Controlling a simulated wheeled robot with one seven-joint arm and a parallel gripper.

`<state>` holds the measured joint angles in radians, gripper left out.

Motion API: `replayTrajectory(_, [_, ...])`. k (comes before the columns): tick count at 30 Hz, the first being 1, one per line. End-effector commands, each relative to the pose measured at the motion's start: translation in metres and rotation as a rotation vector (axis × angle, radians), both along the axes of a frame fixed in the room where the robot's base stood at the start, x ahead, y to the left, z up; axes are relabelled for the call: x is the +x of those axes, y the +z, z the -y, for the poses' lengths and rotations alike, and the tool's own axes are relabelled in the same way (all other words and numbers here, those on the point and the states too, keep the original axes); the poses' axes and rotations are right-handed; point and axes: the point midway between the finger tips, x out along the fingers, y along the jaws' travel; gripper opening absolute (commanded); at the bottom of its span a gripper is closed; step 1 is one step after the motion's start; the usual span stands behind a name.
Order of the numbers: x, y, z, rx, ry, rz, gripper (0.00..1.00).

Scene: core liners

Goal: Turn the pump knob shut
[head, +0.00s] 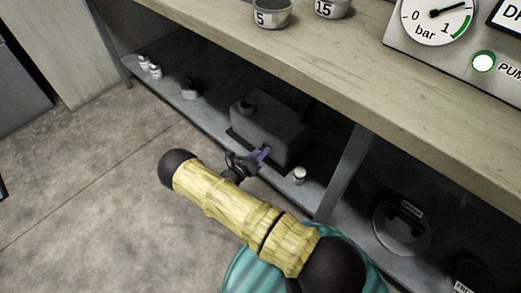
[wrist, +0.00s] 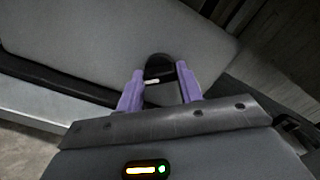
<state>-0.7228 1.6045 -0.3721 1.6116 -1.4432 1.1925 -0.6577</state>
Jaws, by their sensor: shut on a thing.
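The pump (head: 270,132) is a grey box on the lower shelf under the bench. Its knob (wrist: 159,68) is black with a white mark, on the pump's grey face in the wrist view. My gripper (wrist: 160,84) has purple fingers, one on each side of the knob, and is shut on it. In the head view my gripper (head: 263,154) reaches the front of the pump, and the knob is hidden there. The white mark lies close to level across the wrist picture.
A small white-topped jar (head: 300,175) stands on the shelf just right of the pump. The bench top (head: 200,25) overhangs the shelf, with a shelf post (head: 343,170) to the right. The floor at left is clear.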

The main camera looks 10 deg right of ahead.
Motion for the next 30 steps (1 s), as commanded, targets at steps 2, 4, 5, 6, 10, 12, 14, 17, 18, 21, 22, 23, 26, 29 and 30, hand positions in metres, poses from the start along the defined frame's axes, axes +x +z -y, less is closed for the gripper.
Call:
replayTrajectory(2, [-0.0001, 0.0013, -0.0013, -0.039, 0.003, -0.06, 0.14])
replayTrajectory(4, [0.0, 0.0011, -0.001, -0.078, 0.004, -0.117, 0.14])
replayTrajectory(5, [-0.0002, 0.0008, -0.0007, -0.093, 0.003, -0.141, 0.14])
replayTrajectory(6, [-0.0003, 0.0005, -0.0008, -0.114, 0.001, -0.173, 0.14])
replayTrajectory(10, [0.0001, 0.0005, -0.0013, -0.183, 0.003, -0.275, 0.14])
replayTrajectory(12, [-0.0001, 0.0, -0.001, -0.218, 0.002, -0.33, 0.14])
replayTrajectory(14, [-0.0003, -0.0002, -0.0009, -0.25, 0.002, -0.378, 0.14])
replayTrajectory(17, [-0.0002, -0.0003, -0.0009, -0.304, 0.002, -0.455, 0.14])
replayTrajectory(18, [-0.0002, -0.0002, -0.001, -0.324, 0.002, -0.485, 0.14])
replayTrajectory(21, [-0.0002, -0.0004, -0.0009, -0.37, 0.001, -0.555, 0.14])
replayTrajectory(22, [-0.0003, -0.0005, -0.001, -0.382, 0.002, -0.576, 0.14])
replayTrajectory(23, [-0.0003, -0.0006, -0.001, -0.395, 0.002, -0.595, 0.14])
replayTrajectory(26, [-0.0003, -0.0009, -0.001, -0.432, 0.002, -0.65, 0.14])
replayTrajectory(29, [-0.0004, -0.0011, -0.0011, -0.461, 0.002, -0.693, 0.14])
replayTrajectory(30, [-0.0004, -0.0012, -0.001, -0.47, 0.002, -0.706, 0.14])
